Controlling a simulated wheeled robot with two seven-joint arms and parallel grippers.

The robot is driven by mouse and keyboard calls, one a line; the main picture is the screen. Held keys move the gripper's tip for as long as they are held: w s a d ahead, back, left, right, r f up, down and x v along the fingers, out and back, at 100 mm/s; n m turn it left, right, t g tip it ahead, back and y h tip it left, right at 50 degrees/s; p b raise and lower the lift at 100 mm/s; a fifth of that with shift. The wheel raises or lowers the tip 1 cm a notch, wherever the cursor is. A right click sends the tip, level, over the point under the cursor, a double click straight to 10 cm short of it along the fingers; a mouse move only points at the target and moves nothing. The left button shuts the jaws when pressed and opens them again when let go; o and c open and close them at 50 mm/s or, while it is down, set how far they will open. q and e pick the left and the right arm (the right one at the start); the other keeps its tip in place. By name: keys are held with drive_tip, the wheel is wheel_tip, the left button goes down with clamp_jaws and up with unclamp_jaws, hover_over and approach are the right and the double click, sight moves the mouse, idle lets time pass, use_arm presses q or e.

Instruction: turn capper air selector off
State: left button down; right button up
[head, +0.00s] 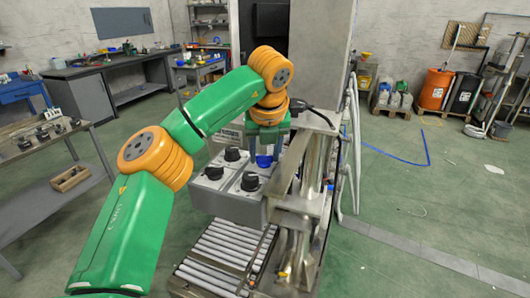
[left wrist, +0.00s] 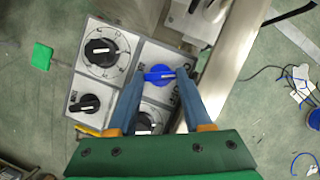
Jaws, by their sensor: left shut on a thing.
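A grey control box (head: 228,205) stands in the middle of the head view, with a blue selector knob (head: 263,161) at its far right. In the left wrist view the blue knob (left wrist: 160,73) has its handle lying nearly crosswise, from finger to finger. My left gripper (head: 267,152) reaches down from above and is shut on the blue knob; its fingertips (left wrist: 160,72) touch both ends of the handle. My right gripper is in neither view.
Three black knobs share the panel: one with a dial scale (left wrist: 100,52), one at lower left (left wrist: 86,103), and one partly behind my fingers (left wrist: 145,122). A metal frame (head: 300,200) stands close on the right. A roller conveyor (head: 222,255) lies below the box.

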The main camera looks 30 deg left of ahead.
use_arm(q)
drive_tip(key=m, duration=0.3)
drive_tip(key=shift+a+r+t+h, duration=0.1)
drive_tip(key=shift+a+t+h, duration=0.05)
drive_tip(key=shift+t+h, duration=0.25)
drive_tip(key=m+h+p, duration=0.1)
drive_tip(key=m, duration=0.1)
drive_tip(key=shift+a+r+m, duration=0.1)
drive_tip(key=shift+m, duration=0.3)
drive_tip(key=m+h+p, duration=0.1)
drive_tip(key=m+p, duration=0.1)
drive_tip(key=m, duration=0.1)
drive_tip(key=shift+a+p, duration=0.1)
drive_tip(key=shift+p, duration=0.3)
drive_tip(key=shift+a+m+h+p, duration=0.1)
drive_tip(key=shift+m+h+p, duration=0.5)
drive_tip(key=shift+m+p, duration=0.5)
drive_tip(key=c, duration=0.6)
unclamp_jaws()
drive_tip(key=shift+s, duration=0.15)
